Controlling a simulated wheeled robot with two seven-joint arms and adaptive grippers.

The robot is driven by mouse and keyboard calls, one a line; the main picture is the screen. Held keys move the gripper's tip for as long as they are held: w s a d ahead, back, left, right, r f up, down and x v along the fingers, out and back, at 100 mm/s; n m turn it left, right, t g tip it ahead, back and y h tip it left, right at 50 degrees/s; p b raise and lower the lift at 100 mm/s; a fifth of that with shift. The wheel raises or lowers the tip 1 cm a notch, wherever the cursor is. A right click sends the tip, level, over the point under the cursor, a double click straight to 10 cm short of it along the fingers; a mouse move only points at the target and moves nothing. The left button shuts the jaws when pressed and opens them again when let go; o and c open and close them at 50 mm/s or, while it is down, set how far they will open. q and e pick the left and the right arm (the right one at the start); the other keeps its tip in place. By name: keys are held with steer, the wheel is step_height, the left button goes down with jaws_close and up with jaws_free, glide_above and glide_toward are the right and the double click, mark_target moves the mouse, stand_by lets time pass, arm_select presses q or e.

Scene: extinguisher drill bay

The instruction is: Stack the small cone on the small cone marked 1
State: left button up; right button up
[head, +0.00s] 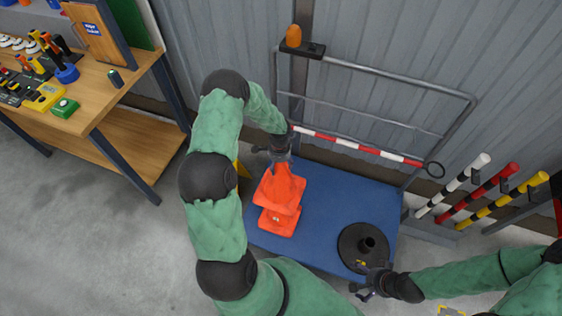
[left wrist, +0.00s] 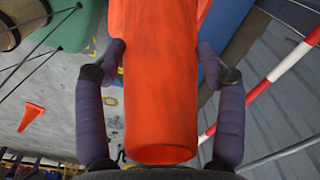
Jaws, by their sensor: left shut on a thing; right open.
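My left gripper (head: 279,160) is shut on an orange small cone (head: 284,186), gripping it near its narrow top. In the left wrist view the cone (left wrist: 160,90) fills the space between the two fingers. A second orange small cone (head: 275,224) is directly below it on the blue platform, mostly covered by the held cone. I cannot tell whether the two touch, and no number is readable. My right gripper (head: 370,284) is open and empty, near the front edge of the platform.
The blue platform (head: 335,195) carries a round black base (head: 352,247) at its front right. A grey rail with a red-white bar (head: 360,148) runs behind. Striped poles (head: 490,195) stand at right, a wooden workbench (head: 95,95) at left. Another cone (left wrist: 31,116) shows in the left wrist view.

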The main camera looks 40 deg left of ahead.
arm_select(q)
step_height(320, 180, down, 17)
steer(key=b, duration=1.1)
steer(key=shift+b, duration=0.4)
stand_by(1.2)
steer(key=shift+f, duration=0.1)
step_height(320, 180, down, 13)
steer(key=b, duration=1.1)
steer(key=shift+f+b, duration=0.2)
steer(key=shift+b, duration=0.15)
steer(key=o, duration=1.3)
steer(key=shift+f, duration=0.1)
steer(key=o, duration=0.5)
